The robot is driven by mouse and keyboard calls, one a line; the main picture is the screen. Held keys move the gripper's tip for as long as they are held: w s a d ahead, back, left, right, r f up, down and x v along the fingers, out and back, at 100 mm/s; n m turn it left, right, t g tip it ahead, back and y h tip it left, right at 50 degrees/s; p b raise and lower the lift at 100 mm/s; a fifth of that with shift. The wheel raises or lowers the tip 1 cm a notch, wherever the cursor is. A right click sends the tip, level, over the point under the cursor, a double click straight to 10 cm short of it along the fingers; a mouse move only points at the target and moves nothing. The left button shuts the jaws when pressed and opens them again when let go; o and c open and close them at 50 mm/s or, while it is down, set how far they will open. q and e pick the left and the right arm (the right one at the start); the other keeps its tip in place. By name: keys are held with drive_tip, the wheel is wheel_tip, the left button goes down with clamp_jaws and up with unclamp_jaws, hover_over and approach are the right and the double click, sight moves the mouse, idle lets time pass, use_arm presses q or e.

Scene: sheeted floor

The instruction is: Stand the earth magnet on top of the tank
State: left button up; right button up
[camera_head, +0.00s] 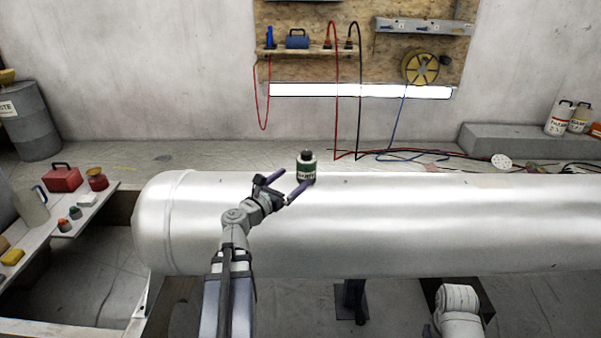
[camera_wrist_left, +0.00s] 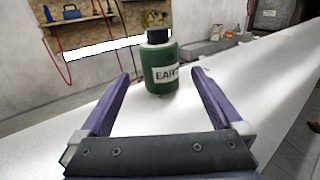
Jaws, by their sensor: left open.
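The earth magnet (camera_head: 306,167) is a green and white cylinder with a dark top. It stands upright on top of the silver tank (camera_head: 420,220), and its label reads "EART" in the left wrist view (camera_wrist_left: 161,66). My left gripper (camera_head: 285,185) is open just in front of the magnet, at the tank's top. In the left wrist view its two purple fingers (camera_wrist_left: 160,85) are spread, with the magnet beyond and between their tips, apparently clear of both. My right arm shows only as a grey link at the bottom right; its gripper is out of view.
A bench at the left holds a red box (camera_head: 63,178), a jug (camera_head: 32,207) and several small items. A grey drum (camera_head: 32,120) stands behind it. Hoses lie on the floor behind the tank. The tank's top right of the magnet is clear.

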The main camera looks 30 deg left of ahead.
use_arm(q)
drive_tip(key=shift+s, duration=0.8)
drive_tip(key=w+d+f+m+g+h, duration=0.1)
drive_tip(key=d+m, duration=0.2)
drive_tip(key=d, duration=0.1)
drive_tip(key=d+f+m+g+h, duration=0.1)
drive_tip(key=d+f+m+h, duration=0.1)
drive_tip(key=d, duration=0.3)
drive_tip(key=w+d+f+m+g+h, duration=0.1)
drive_tip(key=d+f+m+g+h, duration=0.1)
drive_tip(key=d+m, duration=0.2)
drive_tip(key=shift+w+d+f+m, duration=0.15)
drive_tip(key=shift+w+d+m, duration=0.2)
drive_tip(key=shift+d, duration=0.3)
drive_tip(key=s+d+f+m+g, duration=0.5)
drive_tip(key=d+f+m+g, duration=0.15)
drive_tip(key=d+m, duration=0.4)
drive_tip(key=s+d+f+m+g, duration=0.5)
drive_tip(key=d+f+m, duration=0.2)
drive_tip(key=d+m, duration=0.3)
drive_tip(key=s+d+f+m+g+y, duration=0.2)
drive_tip(key=s+f+m+y, duration=0.1)
drive_tip(key=s+m+y, duration=0.4)
drive_tip(key=shift+s+d+m+g, duration=0.35)
drive_tip(key=shift+s+m, duration=0.1)
drive_tip(key=shift+m, duration=0.75)
